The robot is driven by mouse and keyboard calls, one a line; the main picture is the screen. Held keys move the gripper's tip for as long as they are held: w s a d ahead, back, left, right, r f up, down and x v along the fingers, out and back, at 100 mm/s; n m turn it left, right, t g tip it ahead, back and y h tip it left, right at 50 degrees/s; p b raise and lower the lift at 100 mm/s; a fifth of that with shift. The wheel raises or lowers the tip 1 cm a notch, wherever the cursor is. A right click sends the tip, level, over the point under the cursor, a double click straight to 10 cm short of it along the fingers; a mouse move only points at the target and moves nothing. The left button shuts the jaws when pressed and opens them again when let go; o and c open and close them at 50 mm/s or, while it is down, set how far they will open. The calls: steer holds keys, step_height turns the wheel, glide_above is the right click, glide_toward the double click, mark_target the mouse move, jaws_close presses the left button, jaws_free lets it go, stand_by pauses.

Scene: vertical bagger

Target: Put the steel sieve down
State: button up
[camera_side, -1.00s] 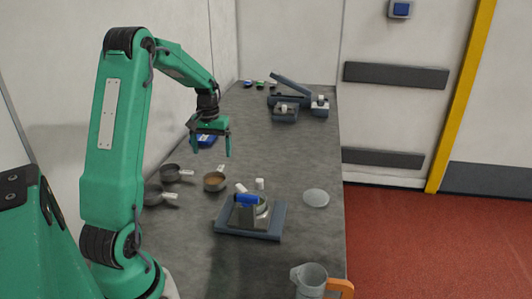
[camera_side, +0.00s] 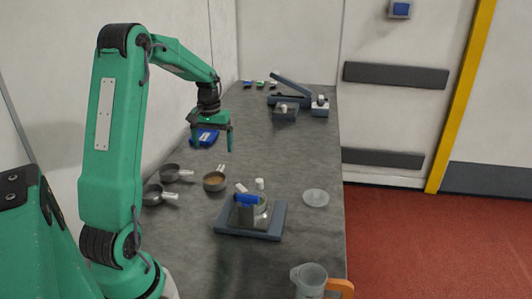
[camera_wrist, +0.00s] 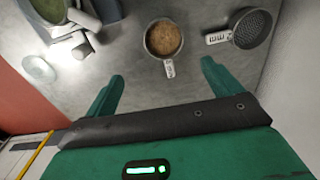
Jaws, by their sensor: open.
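The steel sieve, a dark round cup with a dotted mesh-like bowl (camera_wrist: 254,28) and a white-tagged handle, is at the top right in the wrist view. It appears to be the farther of two dark handled cups at the left in the side view (camera_side: 169,172). It rests on the grey worktop, handle towards the right in the side view. My gripper (camera_side: 212,146) is open and empty above the worktop, farther back than the sieve and apart from it. In the wrist view my gripper (camera_wrist: 162,72) has nothing between its fingers.
A cup of brown contents (camera_side: 214,182) stands right of the sieve. Another dark handled cup (camera_side: 153,195) is nearer. A grey-blue platform (camera_side: 227,222) carries a metal vessel. A pale disc (camera_side: 316,198) and a clear jug (camera_side: 309,279) are at right.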

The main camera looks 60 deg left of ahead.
steer(key=s+d+r+m+t, duration=0.1)
steer(key=d+r+m, duration=0.1)
steer(key=d+r, duration=0.45)
steer(key=d+r+m+t, duration=0.1)
steer(key=d+r+m, duration=0.15)
steer(key=d, duration=0.75)
steer(key=s+d+r+m+t, duration=0.1)
steer(key=s+d+m+t, duration=0.2)
steer(key=s+d, duration=0.8)
steer(key=d+m, duration=0.1)
steer(key=d, duration=0.2)
steer(key=shift+r, duration=0.3)
steer(key=shift+s+d, duration=0.1)
